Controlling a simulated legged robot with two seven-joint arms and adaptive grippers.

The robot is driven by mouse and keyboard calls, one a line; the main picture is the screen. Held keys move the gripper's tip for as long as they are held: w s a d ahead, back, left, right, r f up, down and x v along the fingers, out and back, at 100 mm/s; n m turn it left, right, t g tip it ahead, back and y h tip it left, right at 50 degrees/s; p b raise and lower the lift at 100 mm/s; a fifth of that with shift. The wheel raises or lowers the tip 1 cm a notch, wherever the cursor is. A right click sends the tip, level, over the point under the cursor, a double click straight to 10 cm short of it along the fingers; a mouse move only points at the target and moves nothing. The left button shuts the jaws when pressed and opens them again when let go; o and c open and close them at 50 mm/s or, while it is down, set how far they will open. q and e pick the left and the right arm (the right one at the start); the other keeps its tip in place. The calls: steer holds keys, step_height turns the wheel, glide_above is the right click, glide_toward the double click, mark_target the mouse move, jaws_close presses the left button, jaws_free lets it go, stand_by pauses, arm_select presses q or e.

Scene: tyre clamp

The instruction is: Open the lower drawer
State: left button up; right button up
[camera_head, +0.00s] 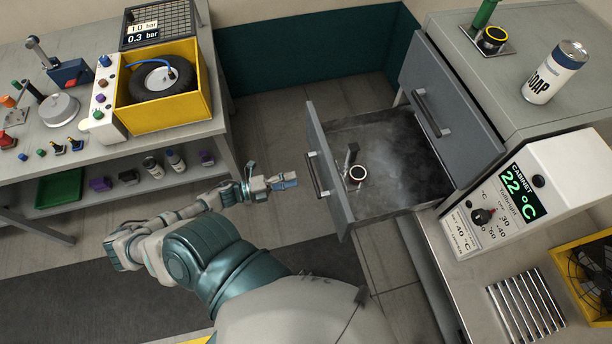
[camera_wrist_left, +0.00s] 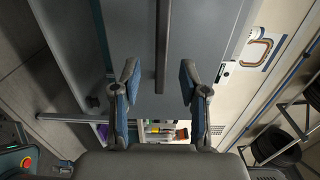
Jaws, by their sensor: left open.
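The lower drawer (camera_head: 385,150) is pulled out of the grey cabinet, and its inside shows. Its front panel (camera_head: 330,165) carries a dark bar handle (camera_head: 317,175). My left gripper (camera_head: 292,181) is just left of that handle, with a small gap between them in the head view. In the left wrist view the gripper (camera_wrist_left: 158,82) is open and empty. The handle (camera_wrist_left: 162,45) lines up between its two fingers, and a grey drawer front (camera_wrist_left: 205,40) fills the upper middle. My right gripper is not in view.
A dark part with a white ring (camera_head: 357,173) lies in the drawer. The upper drawer (camera_head: 440,110) is shut above it. A soap can (camera_head: 555,72) stands on the cabinet. A workbench (camera_head: 70,150) with a yellow box (camera_head: 165,112) is left. Floor between is clear.

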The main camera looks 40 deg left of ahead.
arm_select(q)
steer(key=v, duration=0.4)
steer(key=shift+w+a+f, duration=0.1)
steer(key=shift+a+f, duration=0.05)
steer(key=shift+a, duration=0.15)
steer(key=shift+d, duration=0.15)
steer(key=s+a+f+n+g+y, duration=0.25)
steer(key=s+f+n+y, duration=0.4)
steer(key=f, duration=0.85)
steer(key=s+a+f+n+g+y, duration=0.1)
steer(key=a+f+n+y, duration=0.25)
steer(key=f+n, duration=0.8)
steer(key=s+d+f+n+g+y, duration=0.1)
steer(key=s+d+f+n+g, duration=0.4)
steer(key=s+d+f, duration=1.3)
step_height(320, 180, down, 3)
steer(key=s+g, duration=0.2)
steer(key=g, duration=0.2)
steer(key=shift+s+r+g, duration=0.2)
steer(key=shift+s+g, duration=0.15)
steer(key=shift+s, duration=0.05)
